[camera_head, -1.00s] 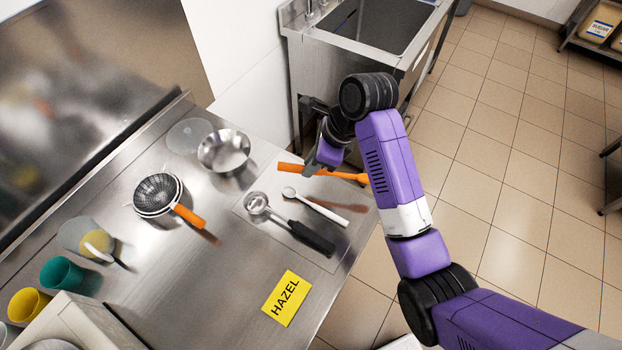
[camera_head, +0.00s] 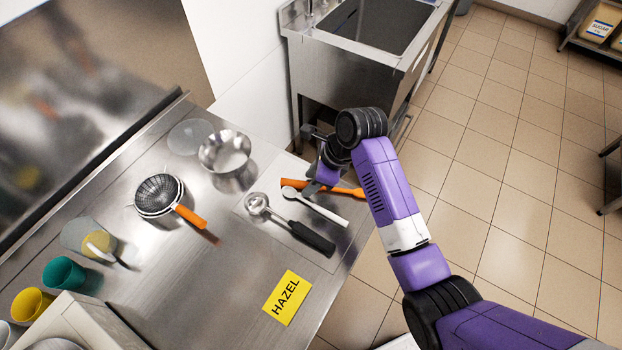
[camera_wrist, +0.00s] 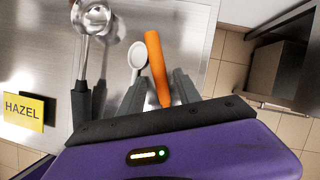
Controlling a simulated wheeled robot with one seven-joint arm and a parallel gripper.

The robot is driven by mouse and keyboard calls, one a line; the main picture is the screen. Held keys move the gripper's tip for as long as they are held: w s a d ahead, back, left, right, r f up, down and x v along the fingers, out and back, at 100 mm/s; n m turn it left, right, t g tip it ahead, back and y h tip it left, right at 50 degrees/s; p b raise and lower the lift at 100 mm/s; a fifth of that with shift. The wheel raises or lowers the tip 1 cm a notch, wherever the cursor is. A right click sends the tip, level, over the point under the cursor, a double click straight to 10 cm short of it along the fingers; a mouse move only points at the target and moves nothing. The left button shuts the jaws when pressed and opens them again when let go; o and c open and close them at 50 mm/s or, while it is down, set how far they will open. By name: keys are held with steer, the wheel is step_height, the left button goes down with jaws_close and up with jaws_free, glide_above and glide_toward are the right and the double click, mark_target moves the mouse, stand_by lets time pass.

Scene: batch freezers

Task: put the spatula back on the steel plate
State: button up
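The orange spatula (camera_head: 345,190) lies low over the far part of the thin steel plate (camera_head: 268,230), right behind the white spoon (camera_head: 325,212). It appears to rest on the plate, though my wrist hides part of it. My gripper (camera_head: 318,186) is down at the spatula. In the wrist view the orange length (camera_wrist: 155,60) runs between my two fingers (camera_wrist: 160,88), which look apart with gaps beside it. The white spoon's bowl (camera_wrist: 137,54) sits just left of it. A metal scoop (camera_head: 290,228) with a black handle lies on the plate too.
A yellow HAZEL card (camera_head: 287,297) lies near the front edge. A sieve (camera_head: 158,196) with an orange handle, a steel bowl (camera_head: 224,151) and coloured cups (camera_head: 62,272) stand left. The sink (camera_head: 375,30) is behind. The counter middle is clear.

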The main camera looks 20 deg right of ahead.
steer(key=v, duration=1.2)
steer(key=shift+w, duration=0.1)
stand_by(0.4)
steer(key=w+d+r+n+t, duration=0.2)
steer(key=w+r+n+t, duration=0.2)
steer(key=w+n+t, duration=0.3)
steer(key=s+f+n+t+h+b, duration=0.1)
steer(key=s+n, duration=0.4)
steer(key=s, duration=0.8)
steer(key=s+a+f+n+t+h+b, duration=0.1)
steer(key=s+n+b, duration=0.3)
steer(key=s, duration=1)
steer(key=s+a+f+n+t+h+b, duration=0.1)
steer(key=s+f+n+t+b, duration=0.1)
steer(key=s+n, duration=0.6)
steer(key=s+f+t, duration=0.1)
steer(key=s, duration=0.5)
steer(key=shift+a+h, duration=0.25)
steer(key=shift+h, duration=0.15)
